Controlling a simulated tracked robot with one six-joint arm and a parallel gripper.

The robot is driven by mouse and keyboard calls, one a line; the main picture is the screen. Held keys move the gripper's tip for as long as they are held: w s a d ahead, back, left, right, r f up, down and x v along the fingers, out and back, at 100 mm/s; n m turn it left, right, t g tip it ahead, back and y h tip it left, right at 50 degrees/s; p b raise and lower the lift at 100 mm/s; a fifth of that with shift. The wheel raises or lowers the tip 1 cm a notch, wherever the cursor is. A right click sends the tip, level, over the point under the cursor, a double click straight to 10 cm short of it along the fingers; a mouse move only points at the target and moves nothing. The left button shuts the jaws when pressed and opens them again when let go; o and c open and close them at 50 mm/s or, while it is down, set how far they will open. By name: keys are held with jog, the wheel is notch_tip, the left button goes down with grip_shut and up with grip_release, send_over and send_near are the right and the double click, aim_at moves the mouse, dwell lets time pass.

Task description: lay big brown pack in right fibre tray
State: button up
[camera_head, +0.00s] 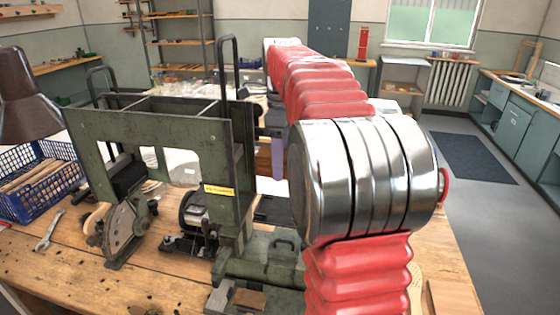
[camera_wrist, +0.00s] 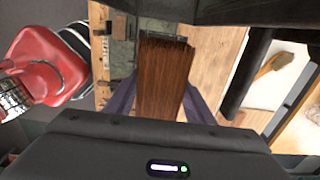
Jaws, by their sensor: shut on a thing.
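The big brown pack (camera_wrist: 165,75) is a block of brown bristle fibres. It sits between the two purple fingers of my gripper (camera_wrist: 160,100) in the wrist view, and the gripper is shut on it. In the head view, a purple finger of my gripper (camera_head: 278,158) shows beside the green machine, with a bit of the brown pack (camera_head: 262,160) to its left. My own arm hides much of the area behind and right of it. I cannot make out the right fibre tray for certain in either view.
The green tufting machine (camera_head: 160,120) with its tall frame stands on the wooden bench (camera_head: 60,265), close left of my gripper. A blue crate (camera_head: 45,185), a wrench (camera_head: 49,230) and a lamp (camera_head: 25,95) are at the left. A wooden-handled brush (camera_wrist: 272,64) lies at right in the wrist view.

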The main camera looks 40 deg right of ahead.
jog(key=shift+f, duration=0.15)
jog(key=shift+s+f, duration=0.1)
jog(key=shift+f, duration=2)
jog(key=shift+s+d, duration=0.1)
jog(key=shift+d, duration=0.05)
jog(key=shift+f, duration=1.4)
dwell(2.0)
jog(key=o, duration=1.2)
jog(key=shift+o, duration=0.7)
jog(key=shift+o, duration=1.4)
